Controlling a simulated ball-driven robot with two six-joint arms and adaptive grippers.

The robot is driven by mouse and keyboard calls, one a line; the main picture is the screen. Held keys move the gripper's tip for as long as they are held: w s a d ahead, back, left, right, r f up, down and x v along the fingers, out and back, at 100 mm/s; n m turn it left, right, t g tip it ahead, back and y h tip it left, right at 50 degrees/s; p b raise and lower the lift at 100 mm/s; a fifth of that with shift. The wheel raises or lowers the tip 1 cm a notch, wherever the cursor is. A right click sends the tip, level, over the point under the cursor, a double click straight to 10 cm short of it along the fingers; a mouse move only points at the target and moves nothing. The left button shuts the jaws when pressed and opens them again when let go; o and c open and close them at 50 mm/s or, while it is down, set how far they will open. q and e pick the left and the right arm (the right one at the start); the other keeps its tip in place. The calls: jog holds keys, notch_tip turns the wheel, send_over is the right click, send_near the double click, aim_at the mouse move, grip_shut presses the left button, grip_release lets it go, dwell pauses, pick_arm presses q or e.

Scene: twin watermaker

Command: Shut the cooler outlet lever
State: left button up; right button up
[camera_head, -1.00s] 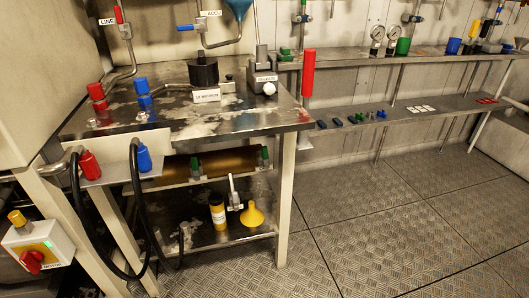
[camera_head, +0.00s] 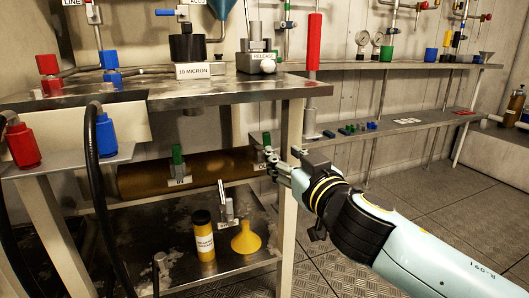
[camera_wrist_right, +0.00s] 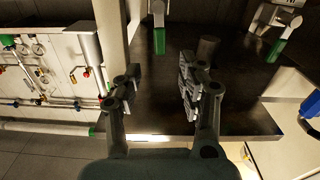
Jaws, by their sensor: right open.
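The cooler is a brown horizontal cylinder (camera_head: 145,180) under the steel bench. Its outlet lever (camera_head: 266,138) has a green handle that stands upright at the cylinder's right end, with a label partly hidden below it. The inlet lever (camera_head: 178,154), also green and upright, is further left over the label "IN". My right gripper (camera_head: 279,166) is just below and right of the outlet lever, beside the bench leg. In the wrist view the jaws (camera_wrist_right: 160,92) are apart and empty, and the green outlet handle (camera_wrist_right: 159,41) shows beyond them, not touched. My left gripper is out of view.
The pale bench leg (camera_head: 288,215) stands close to my right gripper. Below, a yellow bottle (camera_head: 204,236), a yellow funnel (camera_head: 246,238) and a small lever valve (camera_head: 226,208) stand on the lower shelf. Black hoses hang at the left. The floor at the right is clear.

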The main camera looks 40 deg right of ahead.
aim_at(268, 141)
jog(key=x, duration=1)
grip_shut()
